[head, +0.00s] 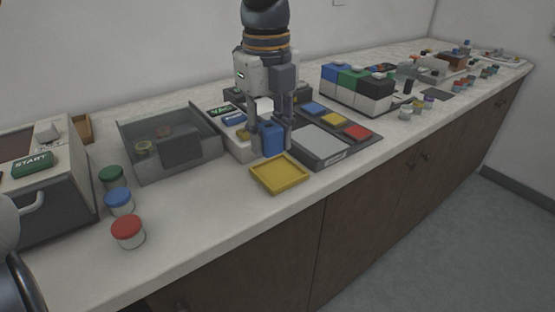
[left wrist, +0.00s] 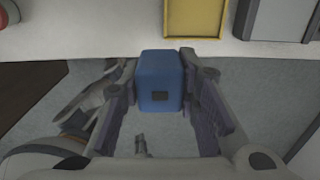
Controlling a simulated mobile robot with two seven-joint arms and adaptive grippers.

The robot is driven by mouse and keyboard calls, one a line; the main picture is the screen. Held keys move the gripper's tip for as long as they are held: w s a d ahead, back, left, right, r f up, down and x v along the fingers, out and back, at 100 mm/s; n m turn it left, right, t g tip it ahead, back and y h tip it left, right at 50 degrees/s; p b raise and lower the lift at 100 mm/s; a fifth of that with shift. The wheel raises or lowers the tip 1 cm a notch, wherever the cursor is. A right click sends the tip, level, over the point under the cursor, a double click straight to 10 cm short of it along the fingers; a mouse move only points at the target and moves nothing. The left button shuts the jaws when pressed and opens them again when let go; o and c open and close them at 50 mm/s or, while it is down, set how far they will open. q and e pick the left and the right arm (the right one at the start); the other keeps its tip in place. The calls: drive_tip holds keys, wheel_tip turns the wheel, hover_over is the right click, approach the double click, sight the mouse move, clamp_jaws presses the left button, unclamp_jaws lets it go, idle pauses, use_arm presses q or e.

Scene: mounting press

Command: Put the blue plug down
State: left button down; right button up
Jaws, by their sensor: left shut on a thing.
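My left gripper (head: 272,143) points down, shut on the blue plug (head: 271,137). In the left wrist view the plug (left wrist: 159,82) is a blue block with a small dark rectangle, held between both fingers (left wrist: 159,88). It is held in the air; in that view it overlaps the counter's front edge, with floor behind its lower part. A yellow square tray (head: 279,174) with a raised rim lies empty on the counter; it shows beyond the plug in the left wrist view (left wrist: 195,20). My right gripper is not in view.
Right of the tray is a dark board with a grey plate (head: 319,141) and blue, yellow and red pads. A clear-lidded bin (head: 171,145) stands left. Red (head: 128,231), blue and green-lidded jars stand near a START box (head: 38,170). Bare counter lies between jars and tray.

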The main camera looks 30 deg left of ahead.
use_arm(q)
hover_over(278, 173)
drive_tip(key=f, duration=0.6)
drive_tip(key=shift+s+d+f, duration=0.2)
drive_tip(key=shift+s+f, duration=0.15)
drive_tip(key=shift+w+a+f, duration=0.1)
drive_tip(key=shift+w+f, duration=0.05)
drive_tip(key=shift+f, duration=0.15)
drive_tip(key=f, duration=0.2)
drive_tip(key=f+b, duration=0.1)
drive_tip(key=shift+w+f, duration=0.25)
drive_tip(key=shift+f, duration=0.1)
drive_tip(key=shift+r, duration=0.25)
drive_tip(key=c, duration=1.2)
unclamp_jaws()
drive_tip(key=shift+f, duration=0.2)
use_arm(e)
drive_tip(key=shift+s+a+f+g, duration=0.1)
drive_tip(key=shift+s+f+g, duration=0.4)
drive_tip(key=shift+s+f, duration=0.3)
use_arm(q)
wheel_tip(278, 173, up, 12)
drive_tip(key=shift+r, duration=0.2)
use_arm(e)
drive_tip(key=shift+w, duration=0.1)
